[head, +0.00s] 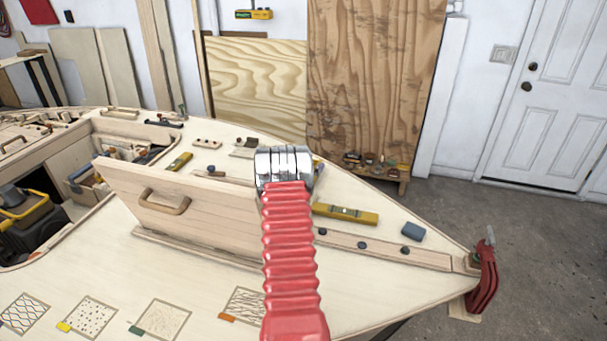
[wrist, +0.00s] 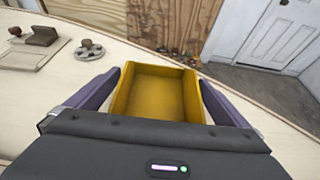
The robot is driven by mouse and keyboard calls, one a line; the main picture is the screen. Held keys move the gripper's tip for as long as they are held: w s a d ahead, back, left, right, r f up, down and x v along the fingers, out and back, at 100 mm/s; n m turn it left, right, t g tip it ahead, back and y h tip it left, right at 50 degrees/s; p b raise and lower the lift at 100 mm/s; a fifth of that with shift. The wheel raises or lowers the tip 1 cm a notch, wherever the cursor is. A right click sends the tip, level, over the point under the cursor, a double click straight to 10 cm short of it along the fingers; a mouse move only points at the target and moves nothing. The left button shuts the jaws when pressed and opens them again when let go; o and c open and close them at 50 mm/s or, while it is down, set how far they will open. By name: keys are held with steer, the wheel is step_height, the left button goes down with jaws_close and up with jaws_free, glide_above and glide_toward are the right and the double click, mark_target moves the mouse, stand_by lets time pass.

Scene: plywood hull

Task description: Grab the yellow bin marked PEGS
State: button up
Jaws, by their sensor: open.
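A yellow open-topped bin (wrist: 158,92) sits in the middle of the wrist view, on the pale plywood deck. Its inside looks empty, and no PEGS marking can be read on the sides that show. My gripper (wrist: 158,80) is open, with one dark purple finger on the left of the bin and one on the right. Whether the fingers touch its walls I cannot tell. The bin's near lower part is hidden by the gripper body. In the head view my red arm and its silver end cover this spot, and the gripper itself is hidden.
A round grey wheel (wrist: 89,50) lies left of the bin. A red clamp (head: 484,280) grips the bow.

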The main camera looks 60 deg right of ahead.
steer(key=c, duration=1)
step_height(320, 180, up, 10)
steer(key=shift+r, duration=0.1)
stand_by(0.4)
stand_by(0.4)
